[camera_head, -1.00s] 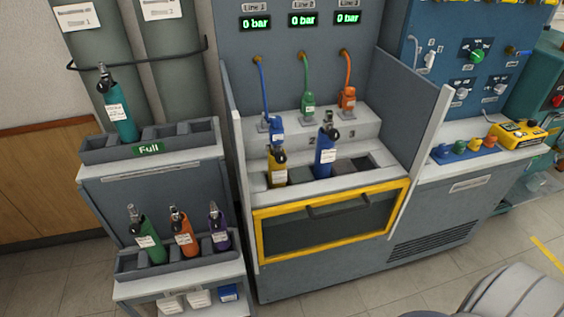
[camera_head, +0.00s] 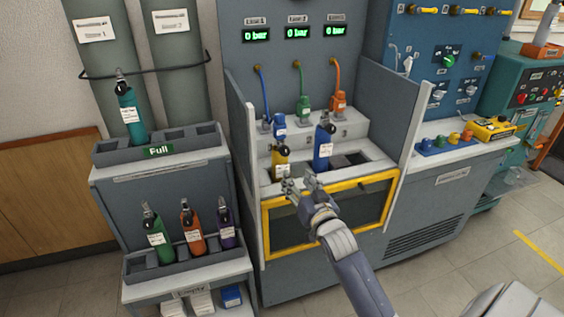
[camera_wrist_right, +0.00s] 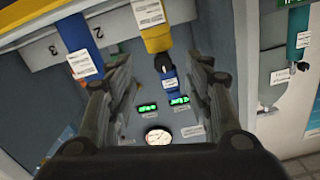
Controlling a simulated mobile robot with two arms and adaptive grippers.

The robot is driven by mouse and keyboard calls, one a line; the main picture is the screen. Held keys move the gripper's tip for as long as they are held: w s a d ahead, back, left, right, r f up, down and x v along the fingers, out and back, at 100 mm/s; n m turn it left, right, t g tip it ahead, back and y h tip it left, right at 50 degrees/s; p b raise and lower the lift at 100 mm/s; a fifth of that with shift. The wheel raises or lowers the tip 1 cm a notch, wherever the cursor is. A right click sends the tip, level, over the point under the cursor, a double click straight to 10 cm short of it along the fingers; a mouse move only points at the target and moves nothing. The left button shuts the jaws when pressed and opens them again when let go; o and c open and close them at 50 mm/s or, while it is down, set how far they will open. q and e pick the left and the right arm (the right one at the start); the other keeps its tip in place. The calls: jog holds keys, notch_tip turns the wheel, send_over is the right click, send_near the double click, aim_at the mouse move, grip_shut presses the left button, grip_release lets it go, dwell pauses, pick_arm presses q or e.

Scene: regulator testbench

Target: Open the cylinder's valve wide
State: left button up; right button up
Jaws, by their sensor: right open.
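A yellow cylinder (camera_head: 281,165) and a blue cylinder (camera_head: 322,150) stand in the bench's front rack, each with a dark valve on top. The frames do not show which cylinder is meant, and how far the valves are turned is too small to tell. My right gripper (camera_head: 300,183) is open and empty in front of the rack, just below the yellow cylinder in the picture. In the right wrist view, the yellow cylinder (camera_wrist_right: 154,28) is beyond the open fingers (camera_wrist_right: 160,95), and the blue cylinder (camera_wrist_right: 75,38) is to its left. My left gripper is out of view.
Blue (camera_head: 279,127), green (camera_head: 303,105) and orange (camera_head: 339,102) hose connectors sit on the step behind. Displays (camera_head: 297,33) read 0 bar. Side walls (camera_head: 243,165) and a yellow-framed door (camera_head: 332,212) bound the bay. A left rack holds a teal cylinder (camera_head: 131,115) and several others.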

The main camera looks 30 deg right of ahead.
aim_at(286, 153)
jog(key=w+d, duration=0.1)
jog(key=w, duration=0.2)
jog(key=w+d+r, duration=0.1)
jog(key=w, duration=0.3)
jog(key=w+r, duration=0.1)
jog(key=w, duration=0.2)
jog(key=shift+w+d+r, duration=0.15)
jog(key=shift+d, duration=0.25)
jog(key=shift+c, duration=0.2)
jog(key=c, duration=1)
